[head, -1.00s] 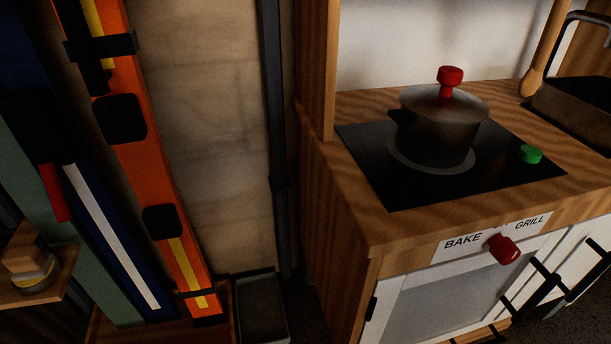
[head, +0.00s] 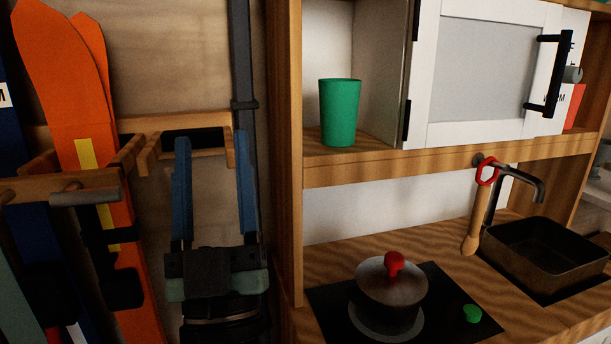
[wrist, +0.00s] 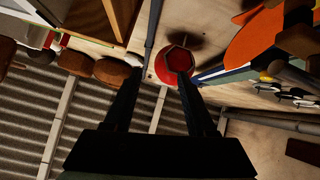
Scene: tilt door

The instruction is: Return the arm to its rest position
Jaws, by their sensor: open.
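My gripper (head: 212,140) is in the lower left of the head view, upright with its two blue fingers pointing up. The fingers are apart and nothing is between them. It is in front of the beige wall, left of the wooden play kitchen (head: 285,200). In the wrist view my gripper (wrist: 159,73) shows two dark fingers spread wide. A red round container (wrist: 163,72) shows beyond the fingertips; contact with it is not visible.
Orange skis (head: 60,70) lean in a wooden rack (head: 75,183) left of my gripper. The kitchen holds a green cup (head: 340,112), a white door (head: 487,60) that looks shut, a lidded pot (head: 390,290) and a sink (head: 545,255). A dark vertical pole (head: 241,60) stands behind my gripper.

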